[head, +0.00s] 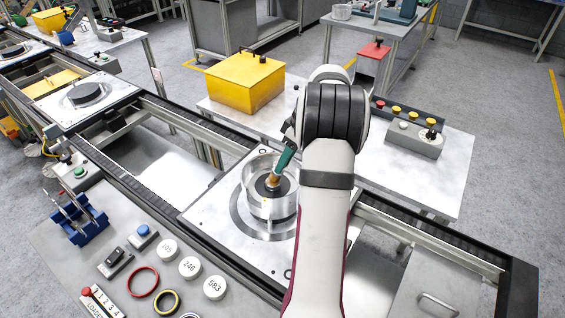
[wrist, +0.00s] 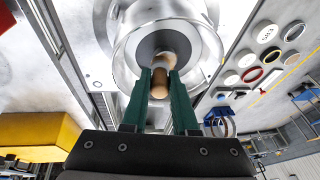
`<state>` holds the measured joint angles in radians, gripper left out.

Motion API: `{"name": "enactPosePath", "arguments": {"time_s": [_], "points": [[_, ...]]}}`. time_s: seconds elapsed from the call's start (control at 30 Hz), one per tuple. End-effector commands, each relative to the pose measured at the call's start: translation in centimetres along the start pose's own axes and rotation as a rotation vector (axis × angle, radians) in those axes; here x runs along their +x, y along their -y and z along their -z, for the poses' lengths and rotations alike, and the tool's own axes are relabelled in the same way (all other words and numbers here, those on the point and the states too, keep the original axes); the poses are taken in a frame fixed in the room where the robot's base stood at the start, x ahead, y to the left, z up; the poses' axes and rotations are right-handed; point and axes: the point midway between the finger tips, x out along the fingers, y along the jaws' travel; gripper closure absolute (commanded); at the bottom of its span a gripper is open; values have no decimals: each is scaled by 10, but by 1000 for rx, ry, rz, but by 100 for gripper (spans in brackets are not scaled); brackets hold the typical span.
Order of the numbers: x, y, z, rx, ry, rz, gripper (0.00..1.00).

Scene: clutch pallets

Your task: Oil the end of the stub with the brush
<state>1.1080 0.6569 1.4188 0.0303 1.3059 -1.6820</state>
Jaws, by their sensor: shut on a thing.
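My gripper (head: 285,157) has teal fingers and is shut on the brush (head: 273,181), whose tan wooden body also shows between the fingers in the wrist view (wrist: 160,82). The gripper points down over an open metal housing (head: 258,207) on the pallet. The brush reaches into the housing, over the dark grey disc at its centre (wrist: 147,47). The stub cannot be told apart from the brush end, and the brush hides that spot. Whether the brush touches the stub cannot be told.
The pallet plate (head: 205,212) sits on the conveyor. A yellow box (head: 245,85) and a button panel (head: 412,135) stand behind. In front, a bench holds a blue rack (head: 77,220), rings (head: 143,282) and white numbered discs (head: 215,287). Another pallet (head: 110,102) stands at left.

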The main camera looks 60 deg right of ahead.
Motion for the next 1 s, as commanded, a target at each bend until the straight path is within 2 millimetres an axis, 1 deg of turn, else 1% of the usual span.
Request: {"name": "enactPosePath", "arguments": {"time_s": [0.03, 0.37, 0.8, 1.0], "points": [[1, 4, 0, 0, 1, 3, 100], [3, 19, 0, 0, 1, 2, 100], [-1, -1, 0, 1, 1, 2, 100], [0, 8, 0, 0, 0, 2, 100]]}}
